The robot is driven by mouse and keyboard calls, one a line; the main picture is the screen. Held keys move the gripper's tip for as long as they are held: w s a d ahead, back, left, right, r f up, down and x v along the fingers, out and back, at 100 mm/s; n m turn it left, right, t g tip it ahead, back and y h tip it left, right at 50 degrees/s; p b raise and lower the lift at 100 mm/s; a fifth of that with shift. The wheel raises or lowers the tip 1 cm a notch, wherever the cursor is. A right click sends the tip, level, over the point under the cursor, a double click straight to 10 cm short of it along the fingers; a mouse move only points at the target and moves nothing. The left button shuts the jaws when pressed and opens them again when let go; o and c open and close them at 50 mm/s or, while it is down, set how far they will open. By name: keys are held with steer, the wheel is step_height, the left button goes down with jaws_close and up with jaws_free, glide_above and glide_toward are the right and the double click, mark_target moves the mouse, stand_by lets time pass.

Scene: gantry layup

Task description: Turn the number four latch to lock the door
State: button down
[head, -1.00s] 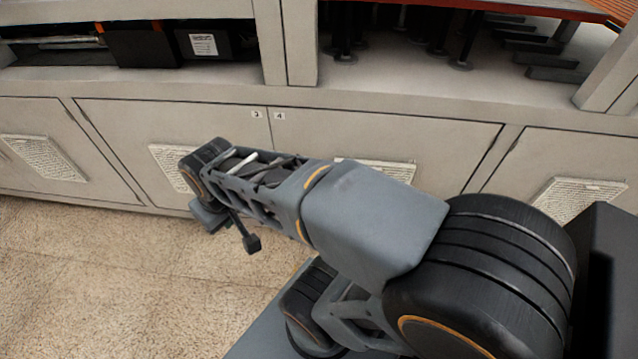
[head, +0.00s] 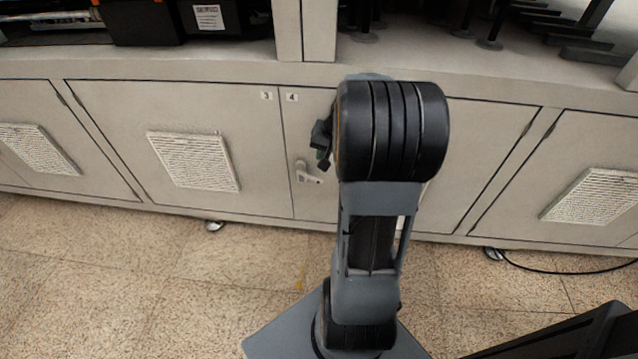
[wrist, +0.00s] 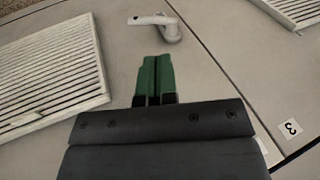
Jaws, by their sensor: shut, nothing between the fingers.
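The number four label (head: 291,98) is at the upper left corner of a closed-looking grey cabinet door (head: 455,135). A pale lever latch (head: 305,173) sits below it, close to the seam with door three, its lever pointing right. The latch also shows at the top of the wrist view (wrist: 158,25), beyond the fingertips. My gripper (wrist: 156,62) has green fingers pressed together and empty, apart from the latch. In the head view my gripper (head: 322,147) is partly hidden by my arm, just above and right of the latch.
Door three (head: 120,130) adjoins on the left, with its number label (head: 266,96) and a white vent (head: 194,160). My arm hides much of door four. Tiled floor (head: 200,270) lies clear in front. A black cable (head: 570,270) lies at right.

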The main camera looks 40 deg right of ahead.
steer(key=m+b, duration=0.1)
glide_toward(316, 178)
steer(key=shift+t, duration=0.3)
steer(key=b+x, duration=0.4)
steer(key=x, duration=0.3)
steer(key=shift+a+f, duration=0.15)
steer(key=shift+f, duration=0.15)
steer(key=shift+s, duration=0.1)
